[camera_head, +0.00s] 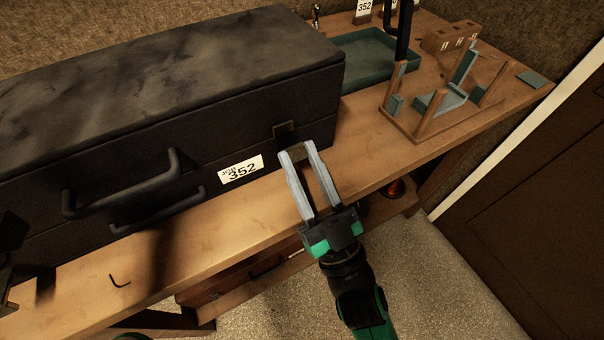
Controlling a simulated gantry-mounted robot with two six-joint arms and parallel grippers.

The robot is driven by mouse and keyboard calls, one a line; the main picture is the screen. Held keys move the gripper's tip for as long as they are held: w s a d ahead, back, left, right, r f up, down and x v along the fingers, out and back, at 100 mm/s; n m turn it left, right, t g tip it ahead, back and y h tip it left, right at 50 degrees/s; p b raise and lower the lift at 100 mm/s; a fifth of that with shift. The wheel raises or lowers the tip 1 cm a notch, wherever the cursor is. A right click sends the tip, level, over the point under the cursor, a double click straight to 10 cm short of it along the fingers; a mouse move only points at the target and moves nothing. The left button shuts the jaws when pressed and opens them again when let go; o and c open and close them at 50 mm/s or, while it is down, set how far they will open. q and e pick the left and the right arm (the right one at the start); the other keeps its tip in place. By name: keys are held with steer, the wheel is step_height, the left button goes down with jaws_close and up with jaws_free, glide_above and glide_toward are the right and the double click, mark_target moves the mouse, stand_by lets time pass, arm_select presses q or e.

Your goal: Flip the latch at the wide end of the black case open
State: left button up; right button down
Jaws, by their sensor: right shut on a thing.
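The large black case (200,145) lies closed along the table, with a white "JOB 352" label on its front. My right gripper (296,151) comes up from below in front of this end. Its two pale fingers stand either side of a small dark brownish piece just below the plate, which looks like the latch's lower part. The jaws are shut on it. The fingertips partly hide this piece.
Two black handles (125,185) stick out from the case front. A dark shape (12,232) is at the left edge. A green tray (372,58) and a wooden stand (445,105) are to the right. A small hex key (120,282) lies on the bare table front (215,232).

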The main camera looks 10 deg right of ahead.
stand_by(0.4)
steer(key=c, duration=0.6)
jaws_free()
steer(key=shift+o, duration=0.2)
steer(key=b+v, duration=0.2)
steer(key=v, duration=0.1)
steer(key=shift+f, duration=0.4)
steer(key=s+d, duration=0.3)
steer(key=s, duration=0.8)
steer(key=shift+s+r, duration=0.35)
